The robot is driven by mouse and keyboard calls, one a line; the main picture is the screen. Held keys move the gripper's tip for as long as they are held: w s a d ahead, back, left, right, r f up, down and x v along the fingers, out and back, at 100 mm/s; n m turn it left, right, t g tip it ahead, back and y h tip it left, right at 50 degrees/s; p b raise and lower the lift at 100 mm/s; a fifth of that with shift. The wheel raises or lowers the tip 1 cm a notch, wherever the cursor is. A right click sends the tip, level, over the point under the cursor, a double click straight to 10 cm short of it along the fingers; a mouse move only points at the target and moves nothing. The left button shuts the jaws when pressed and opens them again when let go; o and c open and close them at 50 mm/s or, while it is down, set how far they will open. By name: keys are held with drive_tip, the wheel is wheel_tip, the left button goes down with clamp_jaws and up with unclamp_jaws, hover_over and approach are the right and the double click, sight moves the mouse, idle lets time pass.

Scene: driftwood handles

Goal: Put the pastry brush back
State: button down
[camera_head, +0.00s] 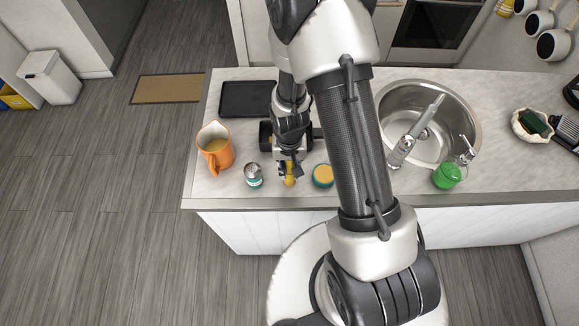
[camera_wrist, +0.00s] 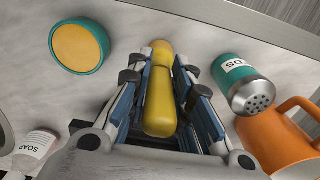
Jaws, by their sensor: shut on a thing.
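My gripper (camera_head: 289,174) is low over the counter, between a small shaker and a round teal tub. In the wrist view, its jaws (camera_wrist: 160,100) are shut on a smooth yellow piece (camera_wrist: 159,105) with a narrowed middle. This looks like the handle of the pastry brush, but no bristles show. The yellow end also shows below the gripper in the head view (camera_head: 290,181). I cannot tell whether it touches the counter. No other brush is in sight, and my arm hides part of the counter.
An orange jug (camera_head: 216,150) and the teal-labelled shaker (camera_head: 253,175) stand left of my gripper; the teal tub (camera_head: 322,176) is right. A black tray (camera_head: 240,97) lies behind. A sink (camera_head: 459,108), green bottle (camera_head: 447,177) and sponge bowl (camera_head: 523,133) are farther right.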

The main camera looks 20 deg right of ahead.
drive_tip(key=shift+f, duration=0.15)
drive_tip(key=c, duration=1.4)
unclamp_jaws()
drive_tip(key=shift+c, duration=0.2)
wheel_tip(320, 180, up, 12)
drive_tip(key=shift+f+p, duration=0.1)
drive_tip(key=shift+p, duration=0.45)
drive_tip(key=s+r+n+t, duration=0.1)
drive_tip(key=s+r+t, duration=0.1)
drive_tip(key=s+r, duration=0.5)
drive_tip(key=s+r+n+t, duration=0.2)
drive_tip(key=s+r, duration=0.6)
drive_tip(key=r, duration=1)
drive_tip(key=shift+n+t, duration=0.3)
